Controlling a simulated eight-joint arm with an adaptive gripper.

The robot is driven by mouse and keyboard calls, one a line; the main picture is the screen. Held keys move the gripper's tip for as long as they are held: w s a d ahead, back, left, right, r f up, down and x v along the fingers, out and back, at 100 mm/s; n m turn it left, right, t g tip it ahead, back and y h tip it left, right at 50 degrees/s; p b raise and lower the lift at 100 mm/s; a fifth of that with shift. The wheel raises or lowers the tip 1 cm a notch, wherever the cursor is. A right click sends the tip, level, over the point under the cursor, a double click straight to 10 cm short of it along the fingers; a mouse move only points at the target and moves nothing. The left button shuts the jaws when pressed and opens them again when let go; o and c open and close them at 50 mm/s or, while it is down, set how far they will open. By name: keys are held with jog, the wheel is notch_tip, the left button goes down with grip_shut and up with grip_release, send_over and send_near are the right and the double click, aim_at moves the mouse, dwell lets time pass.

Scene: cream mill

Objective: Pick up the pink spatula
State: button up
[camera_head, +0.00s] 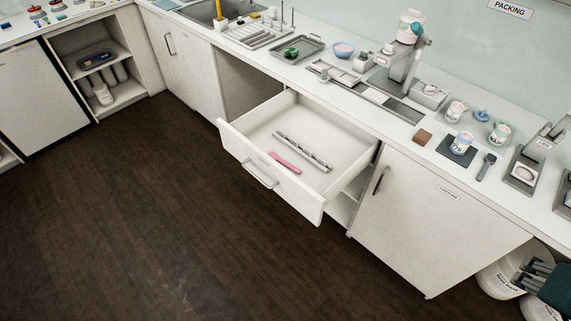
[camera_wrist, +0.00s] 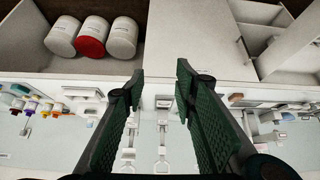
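The pink spatula (camera_head: 285,162) lies flat in the open drawer (camera_head: 240,143), near its front panel. A long metallic utensil (camera_head: 303,152) lies beside it, further into the drawer. My gripper (camera_head: 527,275) is at the lower right edge of the head view, far to the right of the drawer, in front of white buckets. In the wrist view my gripper (camera_wrist: 160,72) shows two green-padded fingers spread apart with nothing between them. The spatula does not show in the wrist view.
The counter (camera_head: 330,85) above carries trays, bowls, jars and a stand mixer-like machine (camera_head: 405,50). A closed cabinet (camera_head: 435,230) stands between the drawer and my gripper. White buckets (camera_head: 497,280) sit at the lower right. The dark floor (camera_head: 150,220) before the drawer is clear.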

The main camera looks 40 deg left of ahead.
jog(key=w+a+r+n+g+y, duration=0.1)
jog(key=w+a+n, duration=0.2)
jog(key=w+a, duration=0.4)
jog(key=w+a+r+n+g, duration=0.1)
jog(key=w+a+r+n, duration=0.1)
jog(key=w+a, duration=0.45)
jog(key=w+a+f+n+g, duration=0.1)
jog(key=w+a+f+n, duration=0.15)
jog(key=a, duration=0.85)
jog(key=w+a+f+n+g, duration=0.1)
jog(key=w+a+f+n, duration=0.15)
jog(key=a, duration=0.85)
jog(key=n+g+h, duration=0.1)
jog(key=n+g, duration=0.2)
jog(key=n, duration=0.6)
send_over(290, 165)
notch_tip(290, 165, down, 24)
jog(key=shift+p, duration=0.4)
jog(key=shift+f, duration=1.25)
